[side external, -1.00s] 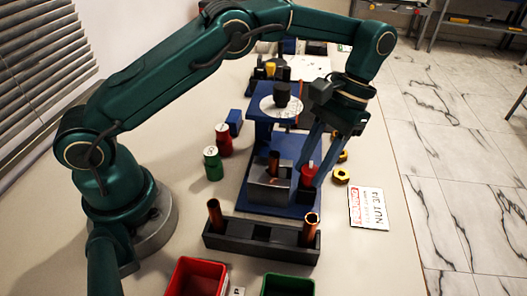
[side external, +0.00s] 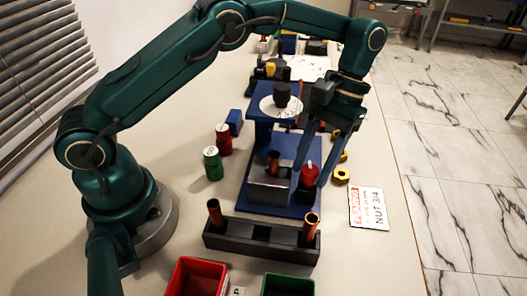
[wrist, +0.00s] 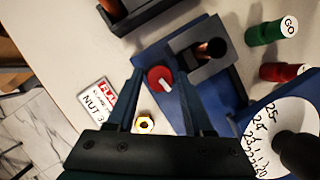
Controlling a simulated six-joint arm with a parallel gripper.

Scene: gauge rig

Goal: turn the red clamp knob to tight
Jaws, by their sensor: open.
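The red clamp knob (side external: 309,174) stands at the right side of the grey clamp block (side external: 268,189) on the blue rig base. In the wrist view the knob (wrist: 160,79) shows a white pointer mark slanting to the lower right. My gripper (side external: 311,171) is open, with its fingertips on either side of the knob. The wrist view shows a gap between the knob and each finger of my gripper (wrist: 160,73). I cannot tell how far down the fingertips reach beside it. A copper tube (side external: 273,161) stands upright in the clamp block.
The dial gauge (side external: 281,105) stands behind on the blue rig. A dark rack (side external: 262,240) with copper tubes lies in front. Brass nuts (side external: 341,175) and a label card (side external: 369,208) lie to the right. Red (side external: 223,139) and green (side external: 213,164) cylinders stand to the left.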

